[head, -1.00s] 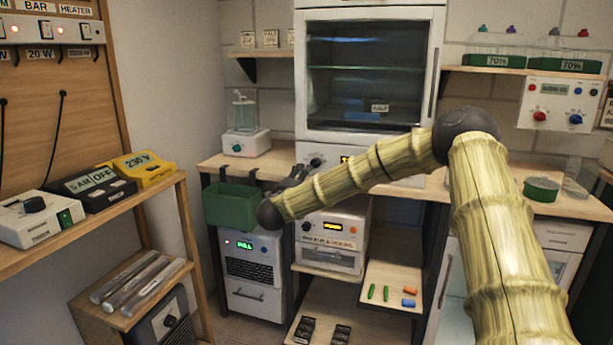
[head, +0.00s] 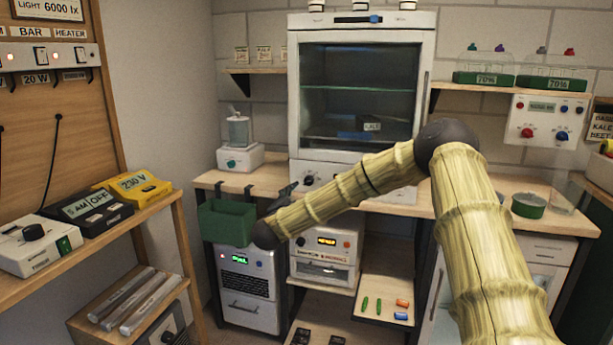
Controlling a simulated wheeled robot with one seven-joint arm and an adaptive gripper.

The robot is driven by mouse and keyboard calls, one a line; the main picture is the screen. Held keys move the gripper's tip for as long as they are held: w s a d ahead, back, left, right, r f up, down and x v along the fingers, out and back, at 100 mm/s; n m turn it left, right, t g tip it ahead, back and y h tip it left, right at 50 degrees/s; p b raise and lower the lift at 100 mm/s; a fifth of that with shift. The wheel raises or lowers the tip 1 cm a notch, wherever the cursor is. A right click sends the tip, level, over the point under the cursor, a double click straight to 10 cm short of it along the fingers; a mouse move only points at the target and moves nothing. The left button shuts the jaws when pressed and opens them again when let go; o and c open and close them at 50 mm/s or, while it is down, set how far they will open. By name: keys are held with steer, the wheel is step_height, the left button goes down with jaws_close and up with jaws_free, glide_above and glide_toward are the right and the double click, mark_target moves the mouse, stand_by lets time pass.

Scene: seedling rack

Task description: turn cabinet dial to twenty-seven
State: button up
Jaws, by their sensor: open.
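The white glass-fronted cabinet (head: 430,60) stands at the back centre on the wooden counter. A dark round dial (head: 309,180) sits on its lower front panel; its marks are too small to read. The rest of that panel is partly hidden behind my forearm. A blue knob (head: 374,20) and a small display sit on the cabinet's top strip. My gripper (head: 290,188) is a small dark shape just left of and slightly below the lower dial in the picture. It is open and empty as far as I see; contact with the dial cannot be made out.
A green bin (head: 228,222) hangs at the counter's front edge, left of my gripper. A white device (head: 240,158) with a green knob stands on the counter behind it. Below are a white unit with an orange display (head: 327,241) and a grey unit with a green display (head: 248,285).

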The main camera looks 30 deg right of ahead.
mark_target(307, 183)
steer(key=w+d+n+p, duration=0.2)
steer(key=d+n, duration=0.1)
steer(key=n, duration=0.1)
steer(key=w+d+n+p, duration=0.2)
steer(key=d+n+p, duration=0.1)
steer(key=w+d+n+p, duration=0.3)
steer(key=n, duration=0.1)
steer(key=shift+r+n, duration=0.2)
steer(key=shift+n, duration=0.1)
stand_by(0.4)
steer(key=c, duration=1)
steer(key=shift+r+y+p, duration=0.1)
steer(key=shift+y+p, duration=0.2)
